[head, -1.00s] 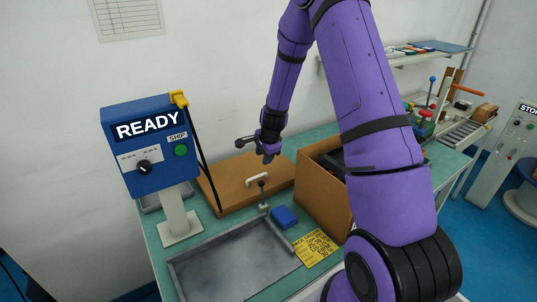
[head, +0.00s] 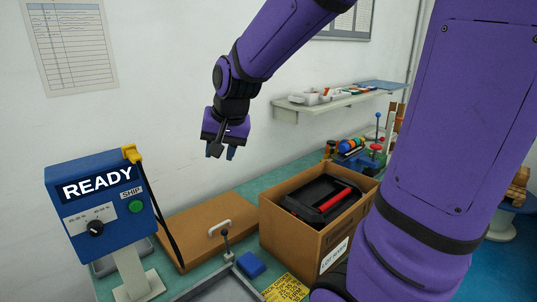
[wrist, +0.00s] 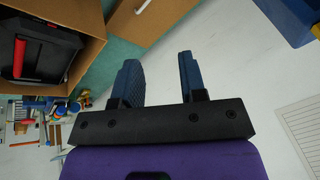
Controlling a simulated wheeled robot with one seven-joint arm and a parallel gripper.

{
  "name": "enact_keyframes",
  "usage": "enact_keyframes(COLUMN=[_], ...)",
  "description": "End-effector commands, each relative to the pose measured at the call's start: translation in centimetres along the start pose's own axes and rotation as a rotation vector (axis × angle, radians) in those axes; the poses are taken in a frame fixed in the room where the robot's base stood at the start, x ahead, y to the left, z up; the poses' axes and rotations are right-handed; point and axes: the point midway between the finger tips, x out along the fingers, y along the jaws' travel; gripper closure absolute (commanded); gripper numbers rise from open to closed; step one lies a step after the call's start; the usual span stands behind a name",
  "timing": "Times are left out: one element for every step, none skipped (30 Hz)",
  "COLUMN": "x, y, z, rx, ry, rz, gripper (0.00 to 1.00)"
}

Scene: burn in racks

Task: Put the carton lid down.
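The carton lid (head: 190,236) is a flat brown panel with a white handle (head: 220,228). It lies on the green bench, left of the open carton (head: 312,240). Inside the carton sits a black unit with a red handle (head: 336,201). My gripper (head: 222,152) is raised well above the lid, apart from it, in front of the wall. In the wrist view its two blue fingers (wrist: 162,80) are spread with nothing between them. The lid also shows at the top of the wrist view (wrist: 150,22), beyond the fingertips, beside the carton (wrist: 88,14).
A blue control box (head: 98,205) reading READY stands at the left of the bench. A blue block (head: 250,264) and a yellow card (head: 287,289) lie in front of the carton. A wall shelf (head: 330,103) with small items is at the back right.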

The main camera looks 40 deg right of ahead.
Motion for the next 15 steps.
enact_keyframes(x=[-1.7,-2.5,-3.6,-4.3,-5.0,-6.0,-6.6,-7.3,-8.1,-8.7,-9.2,-9.8,-10.2,-10.6,-11.1], y=[0.1,0.3,0.6,0.8,1.0,1.4,1.6,1.9,2.4,2.7,3.0,3.5,3.8,4.2,4.6], z=[1.1,1.8,2.7,3.4,4.0,5.0,5.6,6.3,7.3,8.0,8.6,9.5,10.1,10.7,11.3], rx=[-0.051,-0.081,-0.123,-0.154,-0.184,-0.224,-0.255,-0.284,-0.324,-0.354,-0.382,-0.417,-0.443,-0.466,-0.496], ry=[0.011,0.014,0.018,0.021,0.023,0.027,0.032,0.034,0.039,0.042,0.045,0.049,0.052,0.054,0.057], rz=[-0.006,-0.005,-0.005,-0.005,-0.005,-0.004,-0.003,-0.002,-0.001,0.001,0.003,0.005,0.007,0.009,0.011], gripper=[0.62,0.62,0.62,0.62,0.62,0.62,0.62,0.62,0.62,0.62,0.62,0.62,0.62,0.62,0.62])
